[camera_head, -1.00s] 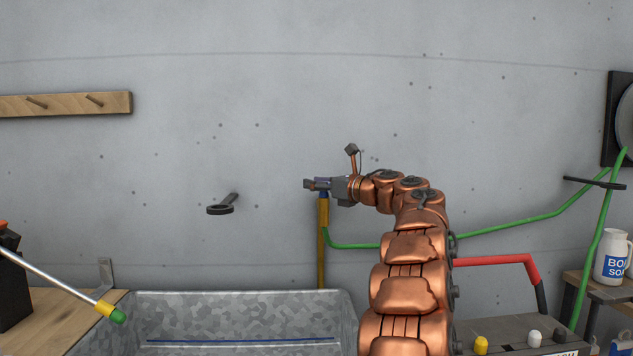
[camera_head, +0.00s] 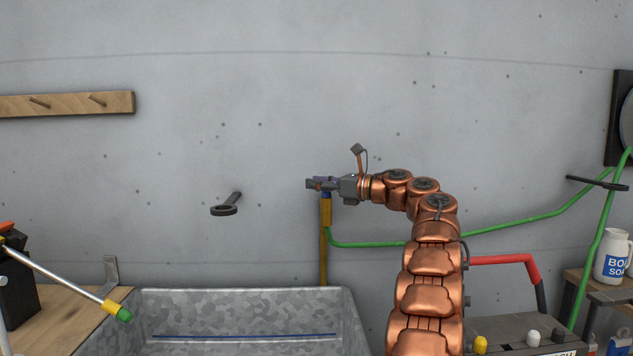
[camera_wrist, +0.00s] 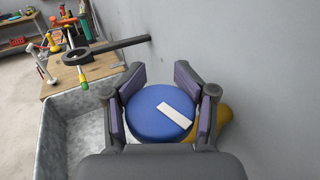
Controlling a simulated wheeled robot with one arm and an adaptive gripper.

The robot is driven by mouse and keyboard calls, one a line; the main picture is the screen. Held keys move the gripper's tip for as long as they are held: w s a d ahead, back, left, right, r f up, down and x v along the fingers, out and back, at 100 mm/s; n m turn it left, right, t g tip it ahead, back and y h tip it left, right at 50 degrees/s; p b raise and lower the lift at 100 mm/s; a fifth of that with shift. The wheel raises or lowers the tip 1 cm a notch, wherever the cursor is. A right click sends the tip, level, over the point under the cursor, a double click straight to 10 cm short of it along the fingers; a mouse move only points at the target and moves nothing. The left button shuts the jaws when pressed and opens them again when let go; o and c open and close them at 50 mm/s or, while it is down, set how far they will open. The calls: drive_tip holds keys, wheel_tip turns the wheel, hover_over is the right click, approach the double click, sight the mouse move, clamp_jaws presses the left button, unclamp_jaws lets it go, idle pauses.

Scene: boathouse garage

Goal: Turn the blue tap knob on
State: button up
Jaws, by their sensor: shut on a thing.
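The blue tap knob (camera_wrist: 158,112) is a round blue disc with a white bar mark set at a slant. It sits on a brass tap body (camera_wrist: 226,118), partly hidden behind my gripper. The head view shows the upright brass pipe (camera_head: 324,240) below it at the wall. My gripper (camera_head: 318,183) is shut on the knob, with a purple-lined finger on either side of its rim. In the head view the fingers hide most of the knob.
A dark ring holder (camera_head: 224,210) juts from the wall to the left. A green hose (camera_head: 500,227) runs from the tap to the right. A wooden bench (camera_head: 75,318) stands at left.

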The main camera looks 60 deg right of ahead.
drive_tip(key=shift+s+d+r+y+p, duration=0.15)
drive_tip(key=shift+r+y+p, duration=0.15)
drive_tip(key=shift+r, duration=0.15)
drive_tip(key=shift+s+r+n+y+p, duration=0.3)
drive_tip(key=shift+r+n+y+p, duration=0.4)
drive_tip(key=shift+p, duration=0.5)
drive_tip(key=shift+c, duration=0.5)
drive_tip(key=shift+s+d+r+p, duration=0.25)
drive_tip(key=shift+s+p, duration=0.05)
drive_tip(key=shift+p, duration=0.1)
clamp_jaws()
drive_tip(key=shift+c, duration=0.4)
unclamp_jaws()
drive_tip(key=shift+f, duration=0.3)
drive_tip(key=shift+o, duration=0.9)
drive_tip(key=shift+w+a, duration=0.1)
drive_tip(key=shift+a, duration=0.05)
drive_tip(key=o, duration=1)
drive_tip(key=shift+w+f, duration=0.1)
drive_tip(key=shift+w, duration=0.05)
drive_tip(key=shift+a+f+b, duration=0.15)
drive_tip(key=shift+f+b, duration=0.05)
drive_tip(key=shift+b, duration=0.4)
